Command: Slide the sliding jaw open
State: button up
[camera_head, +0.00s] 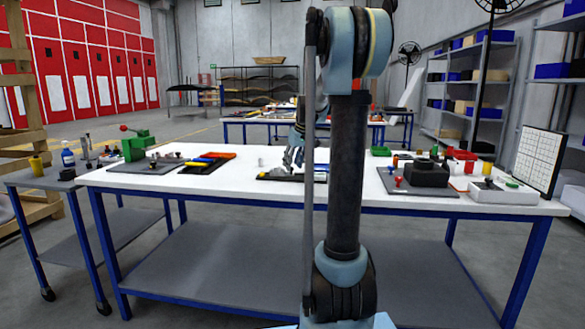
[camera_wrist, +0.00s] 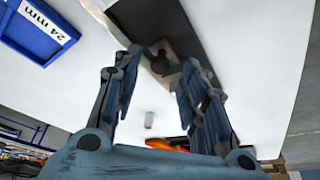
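My gripper (camera_head: 294,155) hangs low over the middle of the white table, partly behind my arm in the head view. In the wrist view its two fingers (camera_wrist: 160,66) are spread, with a clear gap between them. A greyish block with a dark round knob (camera_wrist: 158,65) shows at the fingertips, on a dark plate (camera_wrist: 150,18). This block may be the sliding jaw; I cannot tell for sure. Whether a finger touches it is not clear. In the head view the dark plate (camera_head: 266,177) lies under my gripper, its top partly hidden.
A small pale cylinder (camera_head: 261,162) stands left of my gripper. Right stands a black block (camera_head: 427,174) on a grey plate. A blue "24 mm" tray (camera_wrist: 38,30) shows in the wrist view. White tabletop lies clear between.

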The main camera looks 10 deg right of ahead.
aim_at(299, 177)
jog(key=shift+x, duration=0.85)
grip_shut()
jog(key=shift+s+d, duration=0.2)
jog(key=shift+d, duration=0.5)
jog(key=shift+s+d, duration=0.25)
jog(key=shift+d, duration=0.45)
grip_release()
jog(key=v, duration=1.2)
